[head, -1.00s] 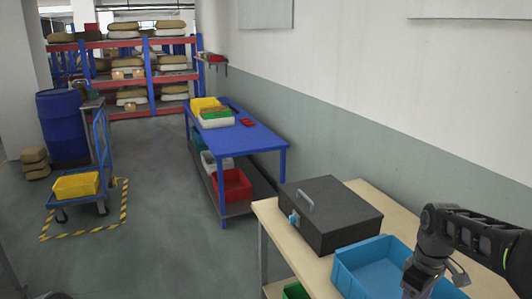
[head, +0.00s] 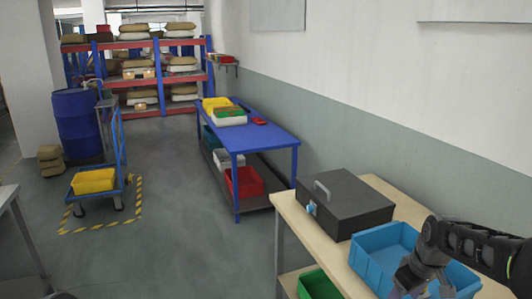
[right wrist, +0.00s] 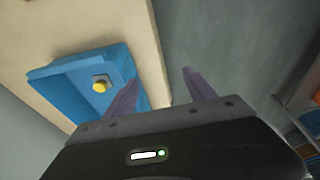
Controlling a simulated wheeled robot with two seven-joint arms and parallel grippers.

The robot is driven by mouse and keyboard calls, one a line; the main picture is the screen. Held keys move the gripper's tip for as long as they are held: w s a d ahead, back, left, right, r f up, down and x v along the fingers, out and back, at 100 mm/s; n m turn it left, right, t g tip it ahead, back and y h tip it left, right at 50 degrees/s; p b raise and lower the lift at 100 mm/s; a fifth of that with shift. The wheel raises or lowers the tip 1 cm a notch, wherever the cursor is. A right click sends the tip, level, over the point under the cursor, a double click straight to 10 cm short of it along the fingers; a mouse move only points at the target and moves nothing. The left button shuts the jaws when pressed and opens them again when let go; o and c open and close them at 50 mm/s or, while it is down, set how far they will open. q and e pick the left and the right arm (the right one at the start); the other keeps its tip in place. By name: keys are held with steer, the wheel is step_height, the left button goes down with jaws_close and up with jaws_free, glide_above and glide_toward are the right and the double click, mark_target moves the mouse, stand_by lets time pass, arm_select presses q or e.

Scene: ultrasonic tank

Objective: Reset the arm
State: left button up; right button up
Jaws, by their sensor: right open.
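My right arm comes in from the right in the head view, with its right gripper (head: 402,288) low at the picture's edge, over or in front of the blue bin (head: 372,268). In the right wrist view the two purple-grey fingers of the gripper (right wrist: 158,88) are apart with nothing between them. The blue bin (right wrist: 62,88) lies to the left of the fingers there, on the pale wooden table (right wrist: 95,20). A small grey and yellow piece (right wrist: 100,84) is in that bin. My left gripper is not in view.
A dark grey box (head: 345,205) with a handle stands beside the bin on the wooden table. A green bin (head: 318,284) is below. Behind are a blue workbench (head: 265,140), a cart with a yellow bin (head: 93,181) and a blue drum (head: 78,125). The floor between is clear.

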steer(key=a+f+m+t+y+b, duration=0.1)
steer(key=a+f+m+b, duration=0.1)
steer(key=a+f, duration=0.75)
steer(key=a+f+m+t+y+b, duration=0.1)
steer(key=a+f+m+y+b, duration=0.1)
steer(key=a+f, duration=0.75)
steer(key=s+a+f+g+b, duration=0.1)
steer(key=s+a+f+b, duration=0.1)
steer(key=s+a+f, duration=0.2)
steer(key=s+a+f+g+b, duration=0.1)
steer(key=s+a+f, duration=0.3)
steer(key=s+f, duration=0.7)
steer(key=s+a+f+m+g+y+b, duration=0.1)
steer(key=s+a+f, duration=0.4)
steer(key=s, duration=0.5)
step_height(320, 180, down, 3)
steer(key=shift+r+g+b, duration=0.2)
steer(key=shift+g+b, duration=0.3)
steer(key=shift+b, duration=0.5)
